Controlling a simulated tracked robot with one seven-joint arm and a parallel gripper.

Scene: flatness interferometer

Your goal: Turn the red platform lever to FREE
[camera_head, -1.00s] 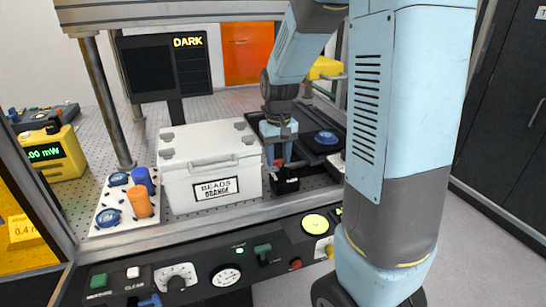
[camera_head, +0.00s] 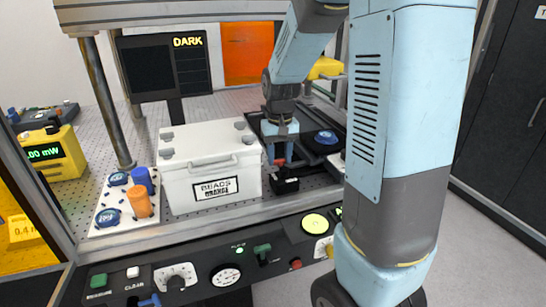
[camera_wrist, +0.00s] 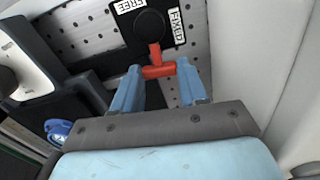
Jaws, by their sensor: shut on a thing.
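The red platform lever (camera_wrist: 156,54) has a T-shaped end and extends from a round black hub (camera_wrist: 148,25) on a black block. The lever's end points toward my gripper, away from the FREE label. My gripper (camera_wrist: 158,71) is shut on the lever's crossbar, with a blue finger on each side. In the head view the black block (camera_head: 286,185) sits right of the white box, with my gripper (camera_head: 280,157) over it; the lever is mostly hidden.
A white box labelled BEADS (camera_head: 212,170) stands close left of my gripper. A black tray (camera_head: 306,140) with a blue disc (camera_head: 326,138) lies behind on the right. A control panel (camera_head: 200,270) runs along the front edge. The screen (camera_head: 187,41) reads DARK.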

